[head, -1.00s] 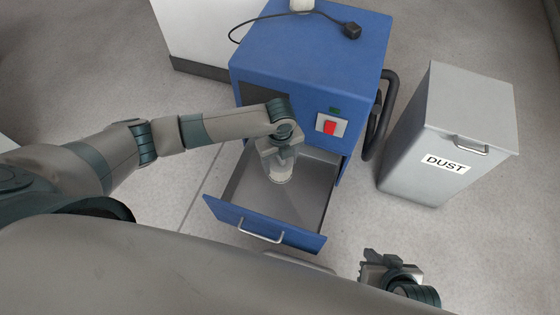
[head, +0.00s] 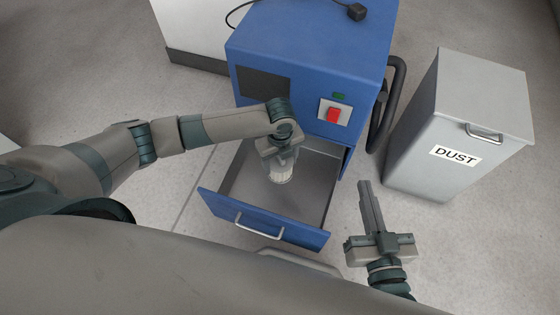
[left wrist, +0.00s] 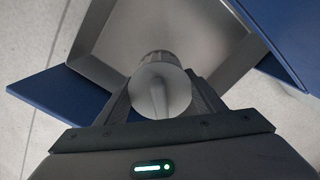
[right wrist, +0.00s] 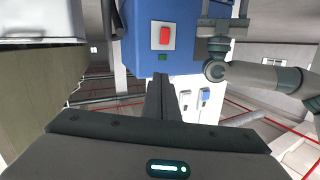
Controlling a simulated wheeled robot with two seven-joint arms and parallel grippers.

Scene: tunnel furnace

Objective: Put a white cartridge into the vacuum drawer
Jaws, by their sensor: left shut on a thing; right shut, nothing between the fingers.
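The blue vacuum unit (head: 305,55) has its drawer (head: 262,222) pulled open at the front. My left gripper (head: 280,165) is over the open drawer and shut on a white cartridge (head: 281,175), whose lower end points down into the drawer. In the left wrist view the cartridge (left wrist: 158,90) sits between the fingers above the grey drawer interior. Whether it touches the drawer floor I cannot tell. My right gripper (head: 366,190) is shut and empty, right of the drawer. In the right wrist view its fingers (right wrist: 160,90) are together, facing the blue unit.
A grey bin marked DUST (head: 455,125) stands to the right of the unit. A red switch (head: 334,114) is on the unit's front and a black hose handle (head: 387,105) on its right side.

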